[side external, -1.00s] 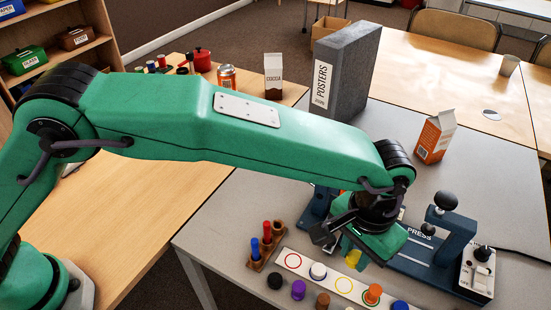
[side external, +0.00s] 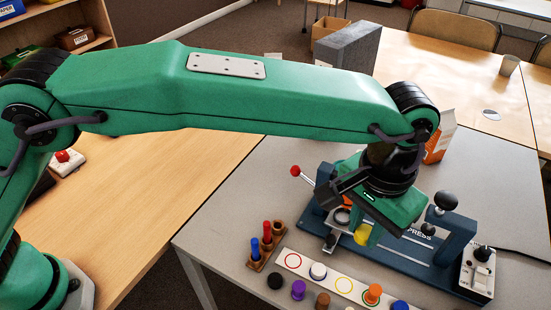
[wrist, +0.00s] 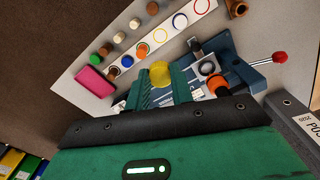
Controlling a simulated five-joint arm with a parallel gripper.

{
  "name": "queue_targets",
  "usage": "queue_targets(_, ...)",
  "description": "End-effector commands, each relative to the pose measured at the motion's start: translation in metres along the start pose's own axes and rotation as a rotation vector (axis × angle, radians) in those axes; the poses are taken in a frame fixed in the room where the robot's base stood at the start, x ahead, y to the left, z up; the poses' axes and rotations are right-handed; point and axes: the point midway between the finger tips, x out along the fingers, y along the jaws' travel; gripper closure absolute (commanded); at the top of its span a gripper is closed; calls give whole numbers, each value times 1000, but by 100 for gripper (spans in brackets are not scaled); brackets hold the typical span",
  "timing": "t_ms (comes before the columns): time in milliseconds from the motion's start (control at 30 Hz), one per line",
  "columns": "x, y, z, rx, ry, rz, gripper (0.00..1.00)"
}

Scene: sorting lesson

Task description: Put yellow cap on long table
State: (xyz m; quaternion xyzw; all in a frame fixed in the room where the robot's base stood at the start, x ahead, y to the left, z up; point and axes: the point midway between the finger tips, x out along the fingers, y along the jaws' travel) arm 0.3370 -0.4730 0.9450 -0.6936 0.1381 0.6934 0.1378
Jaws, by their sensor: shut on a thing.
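My gripper (side external: 361,233) is shut on the yellow cap (side external: 362,235), which shows below the fingers, above the near side of the blue press (side external: 420,257). In the wrist view, the yellow cap (wrist: 160,73) sits between the green fingertips of my gripper (wrist: 164,82). I cannot tell its exact height. The press stands on a grey table (side external: 215,228). A light wooden table (side external: 120,215) lies to the left, and another wooden table (side external: 430,75) lies behind. I cannot tell which one is called the long table.
A white strip with coloured rings (side external: 318,279) lies in front of the press, with loose caps before it. A peg rack (side external: 264,248) stands left of it. A red-knobbed lever (side external: 295,171), an orange carton (side external: 440,138) and a switch box (side external: 478,272) stand nearby. The grey table's left part is clear.

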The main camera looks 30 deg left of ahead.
Motion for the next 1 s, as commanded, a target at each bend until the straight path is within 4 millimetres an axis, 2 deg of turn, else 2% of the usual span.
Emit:
queue_targets(67,-17,0,0,0,3,2,98)
queue_targets(267,-42,0,0,0,2,1,98)
queue_targets(467,-44,-33,-13,-55,0,0,98)
queue_targets(667,-44,-73,-26,-122,0,0,98)
queue_targets(767,-45,-101,-32,-168,0,0,98)
queue_targets(1000,-46,-186,-43,-305,0,0,98)
